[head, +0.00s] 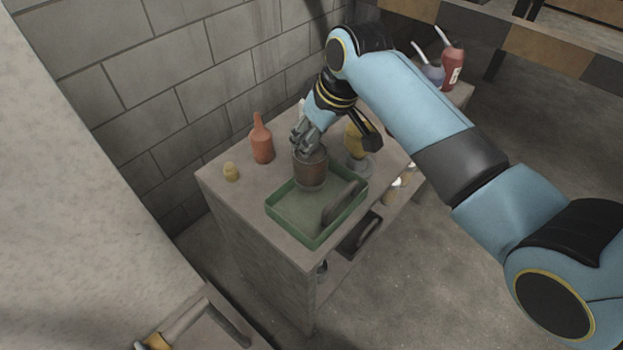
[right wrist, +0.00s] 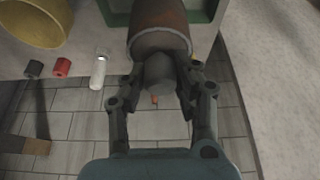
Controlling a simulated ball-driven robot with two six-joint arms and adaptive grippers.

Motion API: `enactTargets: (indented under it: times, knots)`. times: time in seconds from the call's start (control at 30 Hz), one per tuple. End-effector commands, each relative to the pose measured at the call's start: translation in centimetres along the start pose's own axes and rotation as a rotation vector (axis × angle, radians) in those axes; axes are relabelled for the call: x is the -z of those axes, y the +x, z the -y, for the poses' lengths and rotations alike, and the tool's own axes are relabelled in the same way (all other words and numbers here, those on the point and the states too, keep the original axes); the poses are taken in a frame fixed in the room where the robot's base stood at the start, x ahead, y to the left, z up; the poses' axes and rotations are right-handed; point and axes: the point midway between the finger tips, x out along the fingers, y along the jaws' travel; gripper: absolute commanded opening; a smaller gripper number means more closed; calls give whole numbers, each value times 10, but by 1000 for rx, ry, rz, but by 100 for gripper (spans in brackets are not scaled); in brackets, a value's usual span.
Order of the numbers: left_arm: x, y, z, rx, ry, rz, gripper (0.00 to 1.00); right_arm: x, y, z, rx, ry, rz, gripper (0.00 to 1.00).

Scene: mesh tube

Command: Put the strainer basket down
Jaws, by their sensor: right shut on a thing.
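The strainer basket is a brown cylinder (head: 309,170) with a grey rim. It stands upright at the back corner of the green tray (head: 268,206). I cannot tell whether it rests on the tray floor or hangs just above it. My right gripper (head: 304,143) is over its top. In the right wrist view, the gripper (right wrist: 160,90) is shut on a grey knob at the end of the basket (right wrist: 163,24). The fingers hide part of the knob. My left gripper is not in view.
An orange bottle (head: 262,142) and a small yellow piece (head: 231,172) stand left of the basket. A yellow item (head: 354,140) stands close on its right. A dark curved object (head: 341,202) lies in the tray. A red bottle (head: 453,66) stands at the far right.

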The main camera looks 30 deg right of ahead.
Motion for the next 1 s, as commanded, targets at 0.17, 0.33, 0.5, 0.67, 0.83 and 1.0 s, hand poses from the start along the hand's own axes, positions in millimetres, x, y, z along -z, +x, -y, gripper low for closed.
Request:
enactTargets:
  times: [0.17, 0.33, 0.5, 0.67, 0.83, 1.0]
  knots:
    - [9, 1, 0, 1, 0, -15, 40, -10, 25, 0, 0, 0, -1, 0]
    - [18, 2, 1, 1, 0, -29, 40, -19, 45, 0, 0, 0, 1, 0]
    - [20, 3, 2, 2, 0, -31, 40, -25, 63, 0, -1, 0, -2, 0]
    - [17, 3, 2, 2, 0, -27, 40, -25, 64, 0, -1, 0, -3, 0]
    - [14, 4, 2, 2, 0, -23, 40, -26, 65, 0, -1, 0, -2, 0]
    - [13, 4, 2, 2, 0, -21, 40, -27, 66, 0, 0, 0, -1, 46]
